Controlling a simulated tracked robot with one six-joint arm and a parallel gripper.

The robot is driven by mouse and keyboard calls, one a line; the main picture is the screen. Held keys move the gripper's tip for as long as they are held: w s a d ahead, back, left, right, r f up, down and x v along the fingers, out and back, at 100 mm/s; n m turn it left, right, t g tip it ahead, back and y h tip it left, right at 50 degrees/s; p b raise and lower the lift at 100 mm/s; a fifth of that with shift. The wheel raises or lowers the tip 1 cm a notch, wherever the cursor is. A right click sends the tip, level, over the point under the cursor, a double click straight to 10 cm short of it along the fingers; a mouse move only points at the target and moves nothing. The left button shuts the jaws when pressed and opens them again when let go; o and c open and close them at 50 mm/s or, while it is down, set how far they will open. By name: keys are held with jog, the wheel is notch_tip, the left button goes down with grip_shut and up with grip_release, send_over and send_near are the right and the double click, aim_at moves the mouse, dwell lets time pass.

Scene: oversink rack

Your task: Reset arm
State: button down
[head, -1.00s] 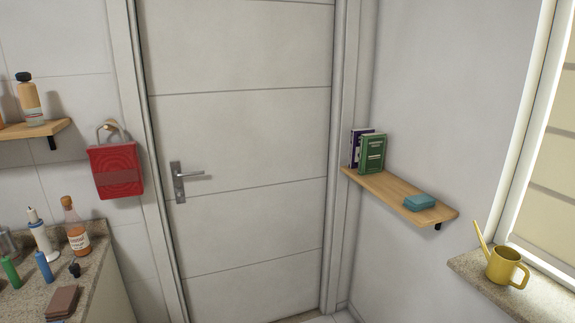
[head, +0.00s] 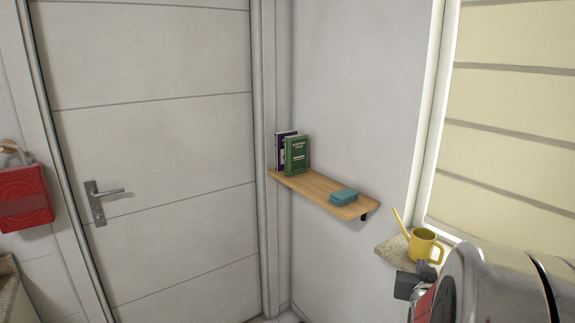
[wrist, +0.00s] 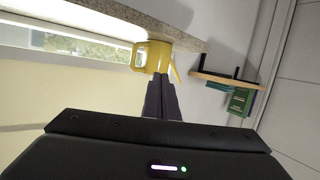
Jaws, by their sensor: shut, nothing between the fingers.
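My gripper (wrist: 161,80) shows in the wrist view with its two dark fingers together, shut and empty. The wrist picture is upside down. A yellow watering can (wrist: 152,57) appears just past the fingertips there; I cannot tell the gap between them. In the head view the same can (head: 423,244) stands on the stone window ledge (head: 391,249) at the right. My arm fills the lower right corner of the head view and covers part of the ledge. The fingers cannot be made out clearly in the head view.
A wooden wall shelf (head: 322,192) holds two upright books (head: 296,156) and a teal box (head: 343,196). A closed door (head: 160,150) with a lever handle is at the left. A red item (head: 22,198) hangs at the far left. The window is at the right.

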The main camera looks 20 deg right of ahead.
jog(key=w+a+r+n+g+y, duration=0.1)
jog(key=w+a+n+y, duration=0.15)
jog(key=a, duration=0.95)
jog(key=w+a+r+n+y, duration=0.15)
jog(key=a+y, duration=0.25)
jog(key=a, duration=0.8)
jog(key=s+a+n+g+y, duration=0.1)
jog(key=s+a+n+y, duration=0.1)
jog(key=s+a, duration=0.3)
jog(key=s+a+n+g+y, duration=0.2)
jog(key=s+a, duration=0.4)
jog(key=a, duration=0.7)
jog(key=shift+s+f+n, duration=0.2)
jog(key=shift+s+n, duration=0.1)
jog(key=shift+n, duration=0.2)
jog(key=shift+y, duration=0.25)
